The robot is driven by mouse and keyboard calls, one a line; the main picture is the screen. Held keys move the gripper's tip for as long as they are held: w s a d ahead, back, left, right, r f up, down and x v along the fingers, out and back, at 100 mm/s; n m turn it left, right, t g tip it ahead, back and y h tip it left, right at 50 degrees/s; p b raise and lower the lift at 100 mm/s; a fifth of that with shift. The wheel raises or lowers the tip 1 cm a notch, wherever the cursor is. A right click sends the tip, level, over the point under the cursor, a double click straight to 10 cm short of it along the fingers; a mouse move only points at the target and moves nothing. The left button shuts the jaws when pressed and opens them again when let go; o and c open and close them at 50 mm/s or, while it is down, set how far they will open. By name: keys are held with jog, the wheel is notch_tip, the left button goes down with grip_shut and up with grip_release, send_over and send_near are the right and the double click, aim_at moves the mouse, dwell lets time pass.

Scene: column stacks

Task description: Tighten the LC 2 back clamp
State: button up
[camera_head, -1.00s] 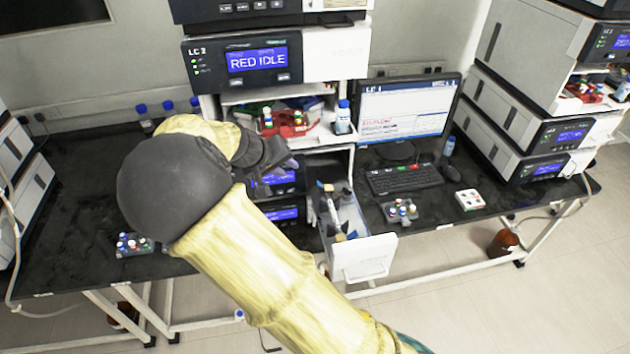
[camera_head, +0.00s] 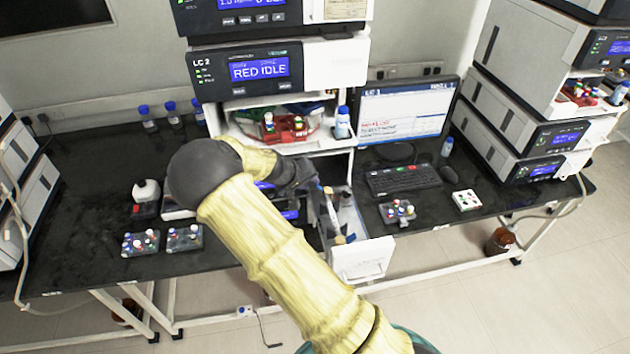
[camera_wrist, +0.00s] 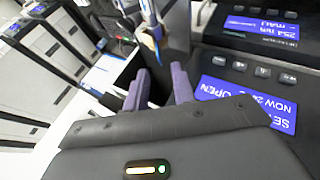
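The LC 2 stack (camera_head: 335,66) stands at the back centre and its screen reads RED IDLE. Below that unit is an open bay (camera_head: 235,126) with red fittings (camera_head: 285,127) and coloured caps in it. I cannot make out the back clamp there. My gripper (camera_head: 314,184) is below the bay, beside the open white drawer (camera_head: 362,258). In the wrist view, its two purple fingers (camera_wrist: 161,84) are apart with nothing seen between them. A blue-and-yellow tool (camera_wrist: 151,32) stands beyond the fingertips. My arm hides part of the lower units.
A monitor (camera_head: 404,112), keyboard (camera_head: 402,180) and vial rack (camera_head: 397,213) are right of the drawer. More vial racks (camera_head: 141,243) are on the left bench. Another instrument stack (camera_head: 515,140) stands at right.

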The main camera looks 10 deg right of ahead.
aim_at(317, 185)
jog(key=shift+p+x, duration=0.65)
jog(key=shift+x, duration=1.7)
grip_shut()
